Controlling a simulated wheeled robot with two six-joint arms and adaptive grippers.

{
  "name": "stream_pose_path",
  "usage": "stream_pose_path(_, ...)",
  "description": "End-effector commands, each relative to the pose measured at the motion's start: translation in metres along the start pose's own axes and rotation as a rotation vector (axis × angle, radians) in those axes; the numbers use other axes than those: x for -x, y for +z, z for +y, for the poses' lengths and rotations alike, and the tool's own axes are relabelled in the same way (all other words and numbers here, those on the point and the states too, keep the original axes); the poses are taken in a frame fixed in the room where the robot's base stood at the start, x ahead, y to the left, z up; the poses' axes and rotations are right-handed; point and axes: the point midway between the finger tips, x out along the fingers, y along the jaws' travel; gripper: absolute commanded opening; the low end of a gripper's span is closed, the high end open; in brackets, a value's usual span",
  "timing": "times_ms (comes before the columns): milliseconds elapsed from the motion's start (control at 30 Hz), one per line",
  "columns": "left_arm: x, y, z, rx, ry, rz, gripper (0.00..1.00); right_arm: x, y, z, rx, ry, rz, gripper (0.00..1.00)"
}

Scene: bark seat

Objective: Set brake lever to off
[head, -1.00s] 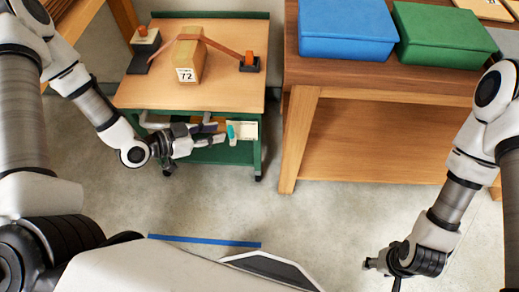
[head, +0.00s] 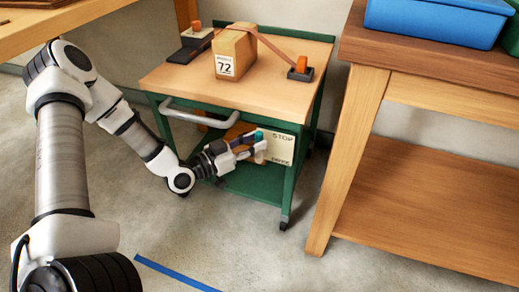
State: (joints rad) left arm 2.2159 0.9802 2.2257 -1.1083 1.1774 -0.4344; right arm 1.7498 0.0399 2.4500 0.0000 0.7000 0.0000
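The green cart (head: 172,113) has a light wooden top. On its front right is a cream panel (head: 284,149) with lettering that reads STOP at the top; the lower word is small and seems to read BRAKE. A brake lever with a teal tip (head: 259,136) stands at the panel's left side. My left gripper (head: 254,145) is at the lever, fingers pointing right and apart. The fingers partly cover the lever; I cannot tell whether they touch it. My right gripper is out of view.
A wooden block labelled 72 (head: 236,54) is strapped on the cart top between two orange-and-black fittings. A grey handle (head: 200,117) crosses the cart front. A wooden bench (head: 345,150) with a blue box (head: 432,20) stands at right. Blue tape (head: 175,273) marks the floor.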

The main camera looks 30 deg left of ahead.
Motion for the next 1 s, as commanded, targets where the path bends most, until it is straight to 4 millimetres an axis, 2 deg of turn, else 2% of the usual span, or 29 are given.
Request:
stream_pose_path(33,-0.007,0.005,0.001,-0.004,0.005,-0.001,0.32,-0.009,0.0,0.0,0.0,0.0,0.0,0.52)
stream_pose_path(133,-0.016,0.003,0.0,-0.002,0.002,0.0,0.32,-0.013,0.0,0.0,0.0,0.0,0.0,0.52)
stream_pose_path(400,-0.019,-0.001,0.0,0.0,-0.001,0.0,0.32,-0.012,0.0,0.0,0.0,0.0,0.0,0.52)
stream_pose_path(467,-0.019,-0.001,0.0,0.0,-0.001,0.0,0.15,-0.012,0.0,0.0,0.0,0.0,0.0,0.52)
stream_pose_path(500,-0.019,-0.001,0.0,0.0,-0.001,0.0,0.0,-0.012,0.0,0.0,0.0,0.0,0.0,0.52)
stream_pose_path(767,-0.019,-0.001,0.0,-0.002,-0.001,-0.002,0.0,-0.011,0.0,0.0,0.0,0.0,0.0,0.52)
stream_pose_path(1000,-0.022,-0.003,0.004,-0.043,0.001,-0.034,0.0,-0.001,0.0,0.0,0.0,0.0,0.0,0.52)
